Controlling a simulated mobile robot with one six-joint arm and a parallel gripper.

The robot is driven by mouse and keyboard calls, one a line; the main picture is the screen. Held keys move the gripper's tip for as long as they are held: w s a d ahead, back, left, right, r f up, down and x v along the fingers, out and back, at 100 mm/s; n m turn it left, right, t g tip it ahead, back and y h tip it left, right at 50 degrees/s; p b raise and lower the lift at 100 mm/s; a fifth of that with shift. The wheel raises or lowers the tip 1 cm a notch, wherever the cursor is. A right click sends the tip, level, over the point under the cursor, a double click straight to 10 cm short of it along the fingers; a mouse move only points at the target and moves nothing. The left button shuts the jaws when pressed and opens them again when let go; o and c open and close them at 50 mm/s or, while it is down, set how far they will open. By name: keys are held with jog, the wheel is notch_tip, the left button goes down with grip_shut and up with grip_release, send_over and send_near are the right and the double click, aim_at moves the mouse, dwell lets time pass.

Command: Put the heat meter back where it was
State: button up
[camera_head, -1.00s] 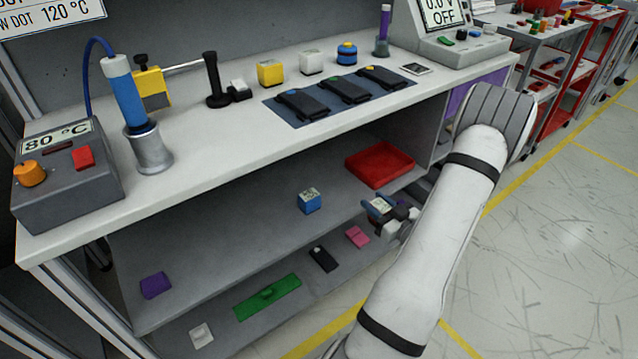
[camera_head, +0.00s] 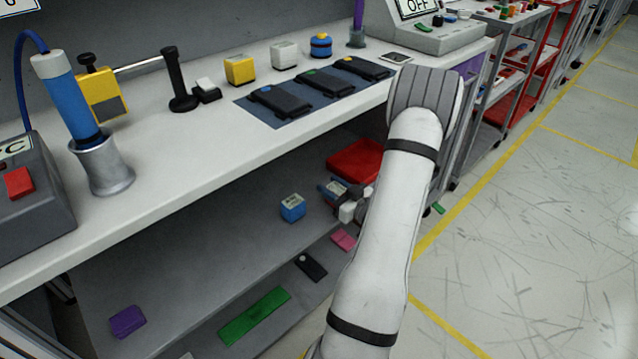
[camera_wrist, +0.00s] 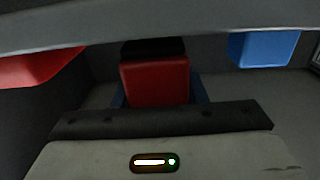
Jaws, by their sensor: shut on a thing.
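My gripper (camera_head: 336,190) reaches into the shelf space under the tabletop, between a blue block and a red tray. In the wrist view its blue fingers (camera_wrist: 158,98) are shut on a red block (camera_wrist: 155,82) with a black far end. No readout shows on it, so I cannot tell for sure that it is the heat meter. The blue block (camera_head: 292,208), with a pale label or display on top, stands on the shelf left of the gripper; it also shows in the wrist view (camera_wrist: 264,48). The held block is mostly hidden in the head view.
The red tray (camera_head: 352,158) lies on the shelf behind the gripper and also shows in the wrist view (camera_wrist: 35,68). The tabletop (camera_head: 200,150) overhangs the shelf. A pink block (camera_head: 343,240) and black piece (camera_head: 311,267) lie lower down. The shelf left of the blue block is clear.

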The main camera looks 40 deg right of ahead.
jog(key=shift+w, duration=0.55)
jog(key=w, duration=0.1)
jog(key=w+b, duration=0.1)
jog(key=w, duration=0.2)
jog(key=shift+a+f+b, duration=0.2)
jog(key=shift+f+b, duration=0.1)
jog(key=shift+f, duration=0.05)
jog(key=shift+r, duration=0.1)
jog(key=shift+f, duration=0.25)
jog(key=o, duration=1.2)
jog(key=shift+r, duration=0.1)
jog(key=shift+c, duration=0.2)
